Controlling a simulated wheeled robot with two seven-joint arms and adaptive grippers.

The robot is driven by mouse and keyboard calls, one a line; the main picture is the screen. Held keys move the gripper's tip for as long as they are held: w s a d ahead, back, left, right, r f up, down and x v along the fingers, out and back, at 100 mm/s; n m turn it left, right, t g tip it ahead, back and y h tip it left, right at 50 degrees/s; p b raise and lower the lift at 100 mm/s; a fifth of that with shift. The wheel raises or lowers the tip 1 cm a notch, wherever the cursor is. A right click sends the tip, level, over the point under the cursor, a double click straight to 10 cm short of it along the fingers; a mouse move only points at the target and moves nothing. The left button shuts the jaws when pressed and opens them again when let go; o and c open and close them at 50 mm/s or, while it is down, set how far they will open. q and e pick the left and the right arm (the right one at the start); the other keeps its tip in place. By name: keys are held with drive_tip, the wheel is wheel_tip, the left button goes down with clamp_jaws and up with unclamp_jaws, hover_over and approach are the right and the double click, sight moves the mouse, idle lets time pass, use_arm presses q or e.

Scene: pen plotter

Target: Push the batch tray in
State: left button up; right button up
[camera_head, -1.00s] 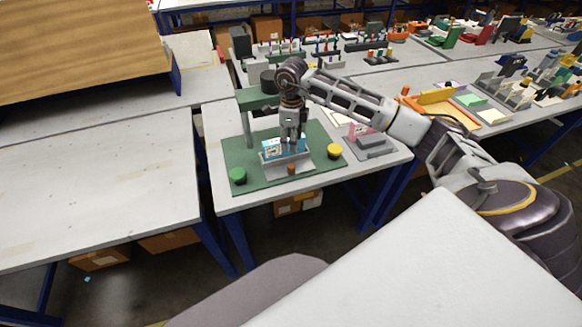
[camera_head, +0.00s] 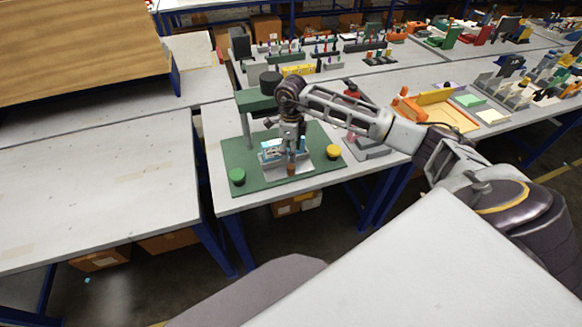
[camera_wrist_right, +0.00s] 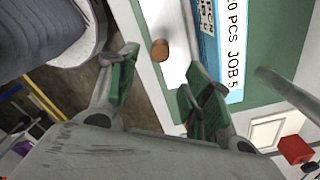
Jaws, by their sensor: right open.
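The batch tray (camera_head: 272,165) is a pale tray on the green plotter base (camera_head: 245,180). It carries a blue and white label card (camera_head: 272,150), whose print shows large in the right wrist view (camera_wrist_right: 232,45). A brown knob (camera_head: 291,170) stands at the tray's front; it also shows in the right wrist view (camera_wrist_right: 159,50). My right gripper (camera_head: 291,155) is over the tray's front part, close to the knob. In the right wrist view its green-padded fingers (camera_wrist_right: 158,88) are apart, with the knob just beyond the gap. Contact cannot be told. My left gripper is out of view.
A green button (camera_head: 237,176) and a yellow button (camera_head: 333,152) flank the tray on the base. A grey block (camera_head: 370,148) lies to the right. The table at left is bare.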

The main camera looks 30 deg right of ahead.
sight(291, 166)
wheel_tip(291, 166, down, 8)
drive_tip(key=shift+r+p, duration=0.15)
drive_tip(key=shift+p, duration=0.2)
drive_tip(key=shift+f, duration=0.85)
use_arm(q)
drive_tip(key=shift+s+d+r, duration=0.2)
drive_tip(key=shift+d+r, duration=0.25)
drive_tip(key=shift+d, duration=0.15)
use_arm(e)
clamp_jaws()
